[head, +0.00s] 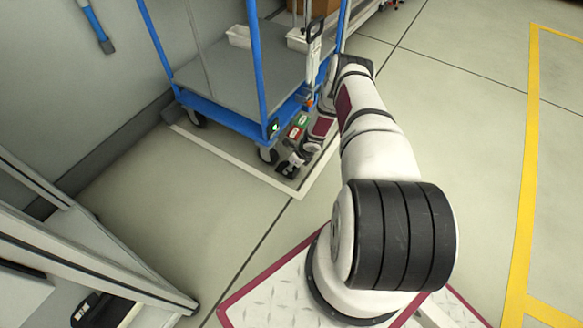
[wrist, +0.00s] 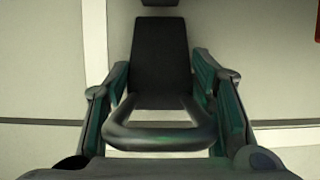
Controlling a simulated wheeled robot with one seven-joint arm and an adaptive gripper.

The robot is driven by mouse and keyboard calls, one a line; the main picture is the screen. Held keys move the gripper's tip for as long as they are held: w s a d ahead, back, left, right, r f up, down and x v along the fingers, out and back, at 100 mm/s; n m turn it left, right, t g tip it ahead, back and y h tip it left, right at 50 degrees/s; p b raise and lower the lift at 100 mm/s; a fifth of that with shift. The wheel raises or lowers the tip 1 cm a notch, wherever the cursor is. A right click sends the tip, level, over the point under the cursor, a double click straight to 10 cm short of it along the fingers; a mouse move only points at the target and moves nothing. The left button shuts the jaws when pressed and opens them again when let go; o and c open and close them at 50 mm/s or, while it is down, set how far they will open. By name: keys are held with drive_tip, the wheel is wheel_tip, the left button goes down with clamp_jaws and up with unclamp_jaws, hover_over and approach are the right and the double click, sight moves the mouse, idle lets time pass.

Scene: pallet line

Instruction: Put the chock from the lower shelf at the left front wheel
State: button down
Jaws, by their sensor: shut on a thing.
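The black chock (wrist: 160,52) shows in the wrist view as a dark wedge with a looped handle (wrist: 160,125). My gripper (wrist: 163,110) is shut on it, with a green-edged finger on each side. In the head view my gripper (head: 288,168) is low over the floor, just right of and in front of a cart wheel (head: 268,155). The chock is small and dark there, and I cannot tell whether it touches floor or wheel. A dark piece at the top edge of the wrist view lies past the chock; its identity is unclear.
The blue-framed cart (head: 225,110) stands inside a white floor line (head: 235,160). Another wheel (head: 195,118) is at its left. Red (head: 296,132) and green (head: 303,120) pads sit beside my arm. A bench (head: 100,250) is at lower left, with a black object (head: 95,310). Floor between is clear.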

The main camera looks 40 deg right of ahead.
drive_tip(key=c, duration=0.7)
unclamp_jaws()
drive_tip(key=shift+c, duration=0.2)
